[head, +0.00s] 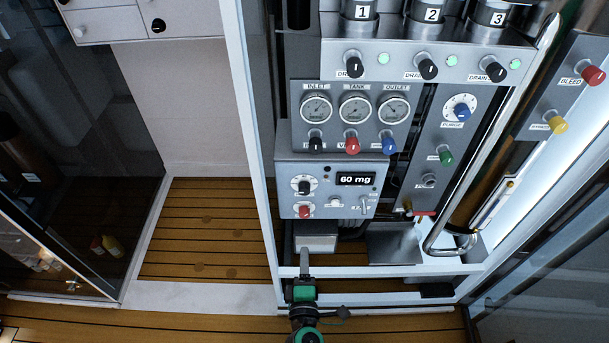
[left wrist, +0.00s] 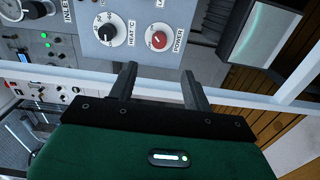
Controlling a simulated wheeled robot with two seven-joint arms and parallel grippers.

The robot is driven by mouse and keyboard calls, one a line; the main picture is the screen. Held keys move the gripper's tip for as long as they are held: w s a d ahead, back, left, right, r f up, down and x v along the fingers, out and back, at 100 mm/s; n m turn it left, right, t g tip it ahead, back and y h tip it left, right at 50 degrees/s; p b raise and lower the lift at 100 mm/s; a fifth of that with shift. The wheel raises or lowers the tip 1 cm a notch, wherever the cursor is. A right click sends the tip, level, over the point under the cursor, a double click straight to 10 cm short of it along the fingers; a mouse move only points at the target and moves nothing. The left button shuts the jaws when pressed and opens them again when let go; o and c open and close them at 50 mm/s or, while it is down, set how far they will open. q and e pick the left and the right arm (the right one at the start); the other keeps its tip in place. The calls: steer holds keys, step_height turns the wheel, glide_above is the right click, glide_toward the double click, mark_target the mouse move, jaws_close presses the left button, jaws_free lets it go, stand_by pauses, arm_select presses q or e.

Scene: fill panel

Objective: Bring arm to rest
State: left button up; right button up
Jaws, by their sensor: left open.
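My left gripper (head: 304,262) is at the bottom centre of the head view, in front of the lower frame of the fill panel. In the left wrist view its two dark fingers (left wrist: 158,88) stand apart with nothing between them. Beyond them is a grey control box (head: 331,188) with a display reading 60 mg. Its red POWER knob (left wrist: 158,38) and black HEAT knob (left wrist: 106,30) show ahead of the fingers, not touched by them. The white frame rail (head: 380,271) runs close by the gripper. My right gripper is in neither view.
Three gauges (head: 356,110) and numbered canisters (head: 428,12) sit above the box. A bent metal pipe (head: 490,130) runs down the right side. A glass-fronted cabinet (head: 60,190) stands at left. Wooden floor (head: 205,240) lies open between cabinet and panel.

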arm_select(q)
steer(key=s+a+f+m+g+h+p, duration=0.1)
steer(key=s+a+f+m+g+p, duration=0.2)
steer(key=f, duration=0.6)
steer(key=s+a+f+m+g+h, duration=0.1)
steer(key=s+a+f+m+g, duration=0.1)
steer(key=s+f+m, duration=0.5)
steer(key=s+a+f+m+g+h+p, duration=0.2)
steer(key=s+a+f+m+g, duration=0.1)
steer(key=f, duration=0.7)
steer(key=s+a+f+m+g+y+p, duration=0.1)
steer(key=s+a+f+m+g+y, duration=0.1)
steer(key=s+a+f, duration=0.4)
steer(key=s+a+f+m+g+y+p, duration=0.1)
steer(key=s+a+f+m+g, duration=0.4)
steer(key=s+a, duration=0.7)
steer(key=s+f+g+y, duration=0.1)
steer(key=s+g, duration=0.1)
steer(key=s, duration=0.4)
steer(key=shift+s+p, duration=0.4)
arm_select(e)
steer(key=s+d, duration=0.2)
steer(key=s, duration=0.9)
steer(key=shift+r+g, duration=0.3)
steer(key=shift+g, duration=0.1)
arm_select(q)
steer(key=shift+w, duration=0.1)
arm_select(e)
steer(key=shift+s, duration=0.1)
